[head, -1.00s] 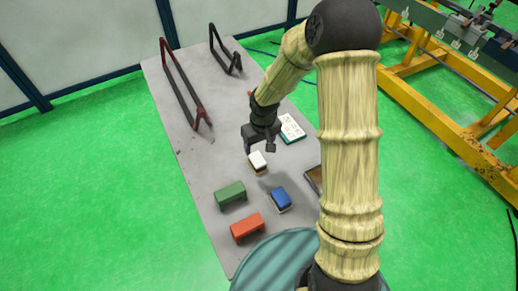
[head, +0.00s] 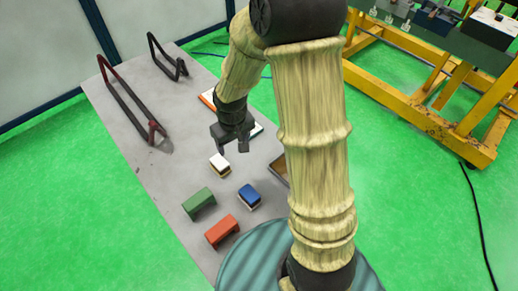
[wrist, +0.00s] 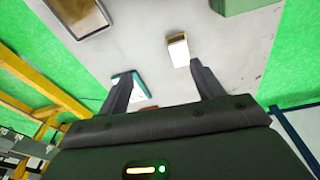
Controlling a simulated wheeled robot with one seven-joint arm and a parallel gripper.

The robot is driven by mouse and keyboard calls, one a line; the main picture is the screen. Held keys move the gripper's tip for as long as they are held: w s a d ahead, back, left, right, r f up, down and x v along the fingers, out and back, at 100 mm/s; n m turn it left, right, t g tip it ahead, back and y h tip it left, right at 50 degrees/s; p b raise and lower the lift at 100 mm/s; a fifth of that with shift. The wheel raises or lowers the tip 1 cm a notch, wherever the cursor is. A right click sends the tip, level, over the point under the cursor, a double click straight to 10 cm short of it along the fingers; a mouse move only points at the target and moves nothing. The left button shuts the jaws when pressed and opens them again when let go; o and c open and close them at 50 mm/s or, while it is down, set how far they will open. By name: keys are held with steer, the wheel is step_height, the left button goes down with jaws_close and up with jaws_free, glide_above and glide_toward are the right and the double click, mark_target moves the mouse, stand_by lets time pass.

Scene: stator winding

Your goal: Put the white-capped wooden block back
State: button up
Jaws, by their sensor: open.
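The white-capped wooden block (head: 219,163) stands on the grey table, behind the green and blue blocks. It also shows in the wrist view (wrist: 178,50), just beyond the tip of the right-hand finger. My gripper (head: 233,149) is open and empty above the table, a little behind and to the right of the block in the head view. In the wrist view its two fingers (wrist: 164,75) are spread apart, with bare tabletop showing between them. I see no contact with the block.
A green block (head: 199,203), a red block (head: 221,230) and a blue-topped block (head: 249,195) stand in front. An open box (head: 279,168) is at the right, partly behind my arm. Dark red handle frames (head: 130,105) stand at the back left. The table's left middle is clear.

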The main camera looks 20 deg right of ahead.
steer(key=s+d+r+m, duration=0.1)
steer(key=s+d+r, duration=0.1)
steer(key=s, duration=0.3)
steer(key=s+d+r+m+t, duration=0.1)
steer(key=s+d+r+m, duration=0.1)
steer(key=s+d+r, duration=0.1)
steer(key=s+r, duration=0.1)
steer(key=s, duration=0.1)
steer(key=shift+s+d+r, duration=0.2)
steer(key=shift+s+r, duration=0.1)
steer(key=shift+r, duration=0.1)
steer(key=shift+c, duration=0.5)
